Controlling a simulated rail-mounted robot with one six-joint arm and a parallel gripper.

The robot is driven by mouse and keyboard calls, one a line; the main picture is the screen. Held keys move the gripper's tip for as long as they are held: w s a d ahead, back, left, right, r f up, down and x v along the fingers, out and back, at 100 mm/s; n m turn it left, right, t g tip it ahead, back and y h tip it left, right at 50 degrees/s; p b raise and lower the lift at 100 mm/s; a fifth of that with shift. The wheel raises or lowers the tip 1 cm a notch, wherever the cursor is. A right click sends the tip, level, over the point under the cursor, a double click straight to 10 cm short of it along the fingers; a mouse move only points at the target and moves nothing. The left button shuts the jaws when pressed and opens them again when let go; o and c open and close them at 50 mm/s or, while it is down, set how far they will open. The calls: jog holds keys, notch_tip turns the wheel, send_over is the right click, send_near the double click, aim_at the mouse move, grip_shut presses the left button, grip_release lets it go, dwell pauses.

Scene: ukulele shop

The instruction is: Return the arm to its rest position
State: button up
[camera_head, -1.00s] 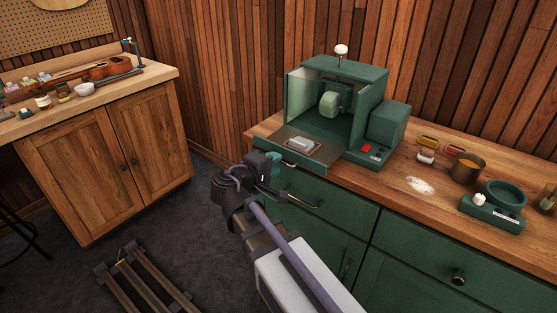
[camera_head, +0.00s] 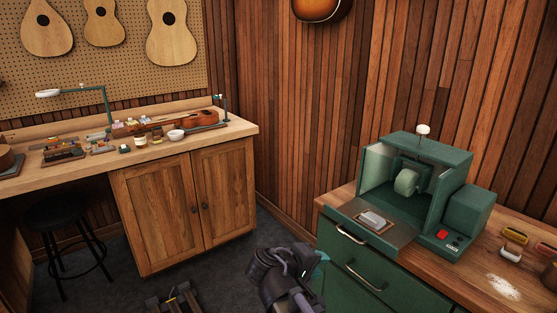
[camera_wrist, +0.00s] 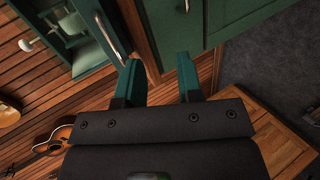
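My gripper shows in the wrist view (camera_wrist: 160,82) with its two teal fingers spread apart and nothing between them. In the head view my arm (camera_head: 285,278) is at the bottom centre, bent, in front of the green cabinet (camera_head: 340,262). The teal tip of my gripper (camera_head: 320,268) shows at the arm's right side, near the cabinet's drawers. Much of the arm is below the picture's edge.
A green machine (camera_head: 425,190) with a grey block (camera_head: 373,218) on its front plate stands on the right counter. White powder (camera_head: 503,287) lies beside it. The wooden workbench (camera_head: 190,205) at left carries a ukulele (camera_head: 192,121). A black stool (camera_head: 62,212) stands left. Dark floor lies between.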

jog(key=s+d+m+g+y+p, duration=0.4)
jog(key=s+m+g+y+p, duration=0.1)
jog(key=s+y+p, duration=0.3)
jog(key=g+y+p, duration=0.1)
jog(key=y, duration=0.1)
jog(key=shift+r+m+y, duration=0.25)
jog(key=shift+m+y, duration=0.05)
jog(key=shift+m, duration=0.1)
jog(key=shift+d, duration=0.1)
dwell(1.2)
